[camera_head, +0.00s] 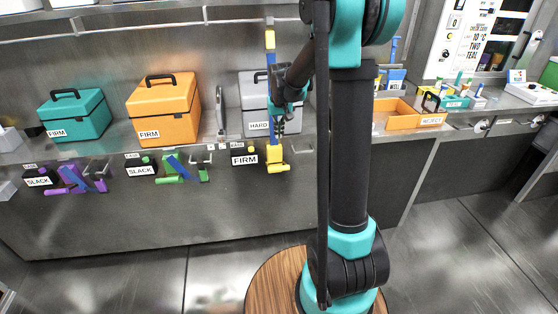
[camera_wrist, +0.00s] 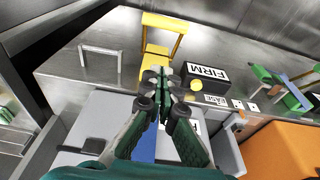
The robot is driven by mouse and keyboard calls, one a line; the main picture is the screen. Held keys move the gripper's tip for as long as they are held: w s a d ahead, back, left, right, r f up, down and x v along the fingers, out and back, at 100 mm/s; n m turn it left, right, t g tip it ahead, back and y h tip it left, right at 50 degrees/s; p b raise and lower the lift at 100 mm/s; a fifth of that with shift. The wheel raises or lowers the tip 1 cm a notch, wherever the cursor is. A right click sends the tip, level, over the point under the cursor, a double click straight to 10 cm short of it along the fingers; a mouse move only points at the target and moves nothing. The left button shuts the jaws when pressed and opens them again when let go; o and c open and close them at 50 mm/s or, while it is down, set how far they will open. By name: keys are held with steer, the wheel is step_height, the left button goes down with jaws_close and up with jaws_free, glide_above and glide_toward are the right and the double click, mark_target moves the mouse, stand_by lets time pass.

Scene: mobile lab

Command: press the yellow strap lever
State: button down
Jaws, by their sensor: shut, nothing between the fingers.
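The yellow strap lever (camera_head: 275,156) is on the front edge of the counter, below the grey case (camera_head: 254,90) labelled HARD. A blue strap (camera_head: 271,60) runs down over this case. In the wrist view the lever (camera_wrist: 163,22) is a yellow frame with a crossbar, beyond my fingertips. My gripper (camera_head: 279,131) is just above the lever in the head view. In the wrist view my gripper (camera_wrist: 166,74) is shut and empty, its tips overlapping the lever's near part. I cannot tell whether they touch it. The case's right side is partly hidden by my arm.
A black box labelled FIRM (camera_wrist: 203,76) stands beside the lever. A metal handle (camera_wrist: 100,49) is on its other side. Orange (camera_head: 163,108) and teal (camera_head: 74,115) cases stand to the left, with green (camera_head: 172,179) and purple (camera_head: 70,191) levers below, each beside a SLACK box.

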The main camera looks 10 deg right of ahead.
steer(key=shift+s+f, duration=0.15)
steer(key=shift+f, duration=6.4)
steer(key=shift+f, duration=0.15)
